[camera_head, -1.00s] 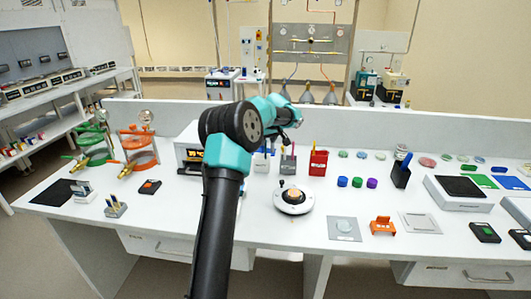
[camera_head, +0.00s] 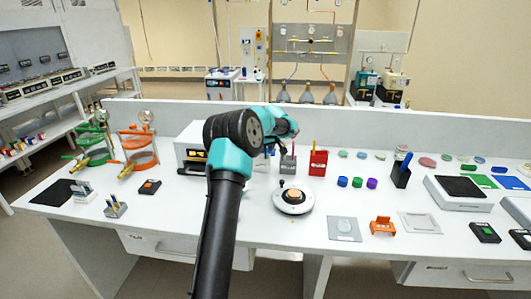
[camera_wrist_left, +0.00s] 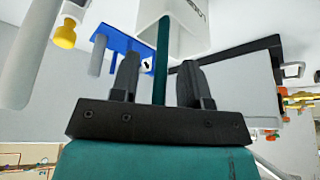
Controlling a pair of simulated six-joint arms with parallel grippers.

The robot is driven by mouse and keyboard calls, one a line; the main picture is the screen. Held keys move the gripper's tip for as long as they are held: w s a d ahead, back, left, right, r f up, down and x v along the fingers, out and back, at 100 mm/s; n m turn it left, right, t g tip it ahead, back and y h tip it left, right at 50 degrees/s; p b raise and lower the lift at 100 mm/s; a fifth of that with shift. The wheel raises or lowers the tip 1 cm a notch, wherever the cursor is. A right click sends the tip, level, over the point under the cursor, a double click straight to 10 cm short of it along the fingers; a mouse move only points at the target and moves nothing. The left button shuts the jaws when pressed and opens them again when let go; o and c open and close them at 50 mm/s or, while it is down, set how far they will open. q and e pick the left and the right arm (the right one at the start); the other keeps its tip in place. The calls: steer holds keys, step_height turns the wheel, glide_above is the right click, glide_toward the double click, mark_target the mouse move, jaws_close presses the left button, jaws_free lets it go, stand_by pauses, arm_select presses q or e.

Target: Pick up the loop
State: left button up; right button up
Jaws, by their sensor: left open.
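A thin dark green rod, which may be the loop's handle (camera_wrist_left: 162,60), stands between my left fingers in the left wrist view. It runs up to a pale holder with dark lettering (camera_wrist_left: 185,25). The loop's wire end is not visible. My left gripper (camera_wrist_left: 158,85) is open, one finger on each side of the rod, with gaps showing. In the head view the arm reaches over the bench to the grey holder (camera_head: 288,165), and its own links mostly hide the gripper. My right gripper is not in view.
A red holder (camera_head: 318,163) stands just right of the grey one. A blue rack (camera_wrist_left: 122,42) is close to the left finger in the wrist view. A round silver device (camera_head: 294,200) sits in front. Several coloured caps lie to the right.

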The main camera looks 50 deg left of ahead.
arm_select(q)
jaws_close()
stand_by(0.3)
steer(key=shift+r, duration=0.1)
step_height(320, 180, up, 10)
steer(key=shift+f, duration=0.1)
stand_by(0.6)
